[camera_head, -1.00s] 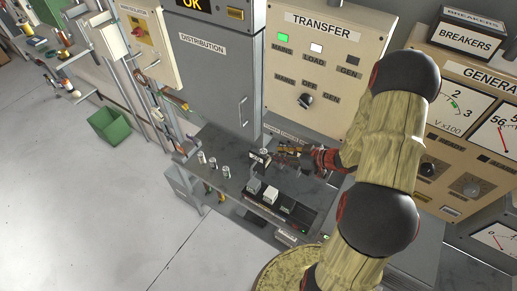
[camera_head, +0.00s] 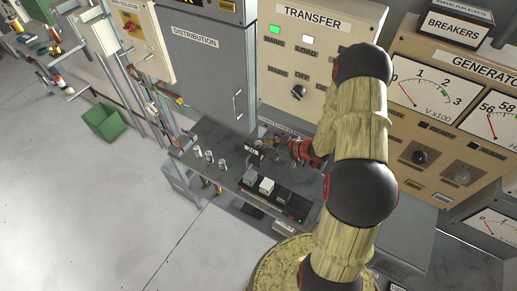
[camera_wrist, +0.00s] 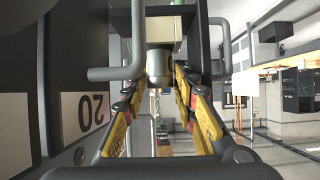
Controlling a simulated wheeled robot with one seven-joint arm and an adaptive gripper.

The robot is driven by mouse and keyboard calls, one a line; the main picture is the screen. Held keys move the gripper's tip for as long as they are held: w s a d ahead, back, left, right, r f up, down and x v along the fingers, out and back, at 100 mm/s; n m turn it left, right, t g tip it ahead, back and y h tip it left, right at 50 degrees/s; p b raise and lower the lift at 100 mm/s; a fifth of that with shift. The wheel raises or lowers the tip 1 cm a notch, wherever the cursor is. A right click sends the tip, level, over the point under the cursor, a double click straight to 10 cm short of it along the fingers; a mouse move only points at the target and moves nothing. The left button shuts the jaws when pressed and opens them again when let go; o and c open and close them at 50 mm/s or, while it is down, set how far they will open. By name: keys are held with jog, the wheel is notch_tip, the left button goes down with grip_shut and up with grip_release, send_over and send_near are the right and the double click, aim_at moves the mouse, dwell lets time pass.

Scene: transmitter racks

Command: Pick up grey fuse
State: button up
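My gripper (camera_head: 264,143) reaches left over the dark bench top, just behind a small black block with a white label (camera_head: 254,152). In the wrist view my gripper (camera_wrist: 160,82) has its yellow and black fingers apart. A short grey metal cylinder (camera_wrist: 159,66), possibly the grey fuse, shows between the fingertips with a small gap on each side. A pale block (camera_wrist: 164,28) is just beyond it. In the head view three small grey cylinders stand on the bench: one at left (camera_head: 197,151), a middle one (camera_head: 209,156) and one at right (camera_head: 222,165).
Grey and white blocks (camera_head: 266,186) sit on a black strip at the bench front. Grey bar handles flank the fingers in the wrist view (camera_wrist: 222,50). The distribution cabinet (camera_head: 208,75) and transfer panel (camera_head: 330,50) stand behind.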

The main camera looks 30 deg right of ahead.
jog(key=shift+c, duration=1.2)
jog(key=c, duration=0.4)
grip_shut()
jog(key=shift+r, duration=0.1)
